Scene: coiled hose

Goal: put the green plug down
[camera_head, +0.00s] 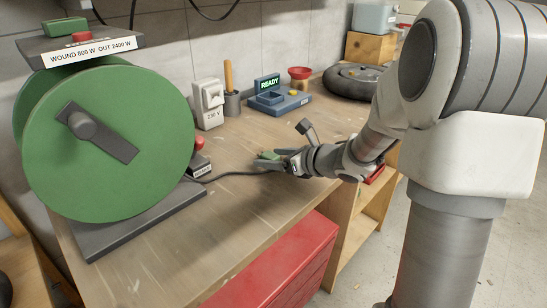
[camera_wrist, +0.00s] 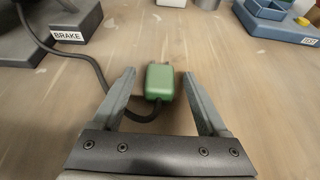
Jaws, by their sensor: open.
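The green plug (camera_wrist: 160,82) lies on the wooden bench top, its prongs pointing away from my gripper. It also shows in the head view (camera_head: 270,155), partly hidden by my fingers. My gripper (camera_wrist: 160,78) is open, with one finger on each side of the plug and a visible gap on both sides. A dark cable (camera_wrist: 95,68) runs from the back of the plug, curves left and goes toward the reel side. In the head view my gripper (camera_head: 268,160) is low over the bench.
A large green reel (camera_head: 110,160) stands left on a grey base. The brake block (camera_head: 200,160) is beside it. A 230 V socket box (camera_head: 208,103), a tool pot (camera_head: 232,103) and a blue READY test unit (camera_head: 280,100) stand behind. Bench space around the plug is clear.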

